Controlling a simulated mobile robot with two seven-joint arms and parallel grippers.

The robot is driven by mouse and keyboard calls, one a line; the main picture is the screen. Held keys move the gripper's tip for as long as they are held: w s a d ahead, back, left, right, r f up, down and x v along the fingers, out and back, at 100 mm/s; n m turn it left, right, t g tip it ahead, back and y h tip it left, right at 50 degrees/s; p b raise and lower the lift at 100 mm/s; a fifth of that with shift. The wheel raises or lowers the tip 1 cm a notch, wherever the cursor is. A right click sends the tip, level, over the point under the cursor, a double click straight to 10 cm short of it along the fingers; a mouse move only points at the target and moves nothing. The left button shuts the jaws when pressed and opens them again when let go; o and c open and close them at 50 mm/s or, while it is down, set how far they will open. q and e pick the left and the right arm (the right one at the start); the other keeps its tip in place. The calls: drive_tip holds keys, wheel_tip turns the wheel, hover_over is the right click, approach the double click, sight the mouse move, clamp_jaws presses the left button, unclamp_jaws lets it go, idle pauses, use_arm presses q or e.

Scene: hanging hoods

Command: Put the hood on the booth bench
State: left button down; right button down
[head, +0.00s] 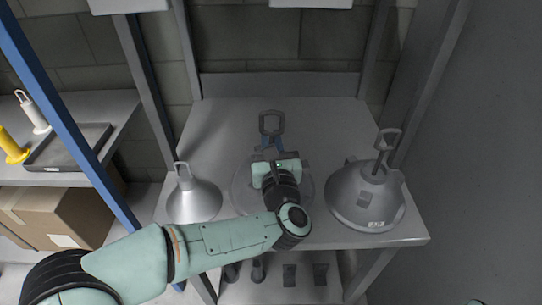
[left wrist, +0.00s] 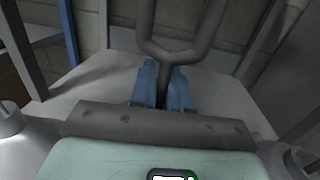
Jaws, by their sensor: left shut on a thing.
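My left gripper (head: 268,148) reaches over the middle of the grey booth bench (head: 330,115). Its blue fingers (left wrist: 163,88) are shut on the stem below a dark grey loop handle (head: 270,122), which rises above them; its forked stem (left wrist: 170,45) shows in the left wrist view. A round pale rim (head: 240,195), apparently the hood's, shows on both sides of my wrist. My arm hides most of it, and I cannot tell whether it touches the bench. My right gripper is not in view.
A small cone-shaped hood (head: 193,203) stands at the bench's left, and a larger grey dome hood (head: 365,200) at its right. The back of the bench is clear. A blue post (head: 70,115) and a side shelf (head: 95,105) are at left, with a cardboard box (head: 60,215) below.

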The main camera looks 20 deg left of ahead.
use_arm(q)
wheel_tip(320, 180, down, 4)
drive_tip(key=shift+b, duration=0.3)
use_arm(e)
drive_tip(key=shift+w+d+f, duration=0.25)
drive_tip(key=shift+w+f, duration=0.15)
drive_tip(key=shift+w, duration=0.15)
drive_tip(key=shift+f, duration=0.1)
use_arm(q)
drive_tip(key=shift+f, duration=0.1)
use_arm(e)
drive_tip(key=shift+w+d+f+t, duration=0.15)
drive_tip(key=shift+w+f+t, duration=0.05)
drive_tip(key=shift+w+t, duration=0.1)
use_arm(q)
drive_tip(key=c, duration=1.1)
unclamp_jaws()
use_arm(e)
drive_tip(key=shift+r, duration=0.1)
